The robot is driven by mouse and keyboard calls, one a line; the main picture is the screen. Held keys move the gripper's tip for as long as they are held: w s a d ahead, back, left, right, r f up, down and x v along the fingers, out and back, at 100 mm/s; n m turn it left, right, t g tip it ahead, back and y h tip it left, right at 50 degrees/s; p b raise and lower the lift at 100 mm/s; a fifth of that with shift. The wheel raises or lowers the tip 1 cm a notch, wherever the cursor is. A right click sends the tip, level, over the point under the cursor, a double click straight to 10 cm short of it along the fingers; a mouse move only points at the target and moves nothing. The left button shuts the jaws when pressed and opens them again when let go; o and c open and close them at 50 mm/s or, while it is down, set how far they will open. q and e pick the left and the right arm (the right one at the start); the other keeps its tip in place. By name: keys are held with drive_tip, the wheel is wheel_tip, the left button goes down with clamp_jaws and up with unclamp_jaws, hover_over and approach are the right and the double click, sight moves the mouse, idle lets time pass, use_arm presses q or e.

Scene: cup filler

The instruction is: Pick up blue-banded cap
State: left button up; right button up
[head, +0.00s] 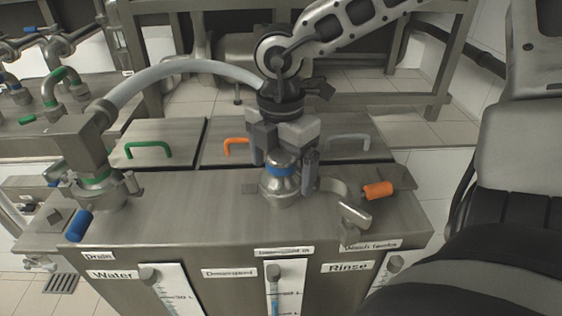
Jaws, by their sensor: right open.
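The blue-banded cap (281,171) is a rounded metal piece with a blue band around its upper part. It stands upright on top of the steel cabinet (190,205), near the middle of the head view. My right gripper (286,160) comes down from above and is open, with its fingers around the top of the cap. The right finger reaches down along the cap's right side. The gripper hides the cap's top, so I cannot tell if the fingers touch it. My left gripper is not in view.
A grey hose (185,68) arches from a metal fitting (95,180) at the left to behind my right gripper. Lids with green (148,148) and orange (236,146) handles lie behind.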

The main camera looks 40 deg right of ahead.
drive_tip(key=c, duration=1.3)
drive_tip(key=shift+r, duration=0.15)
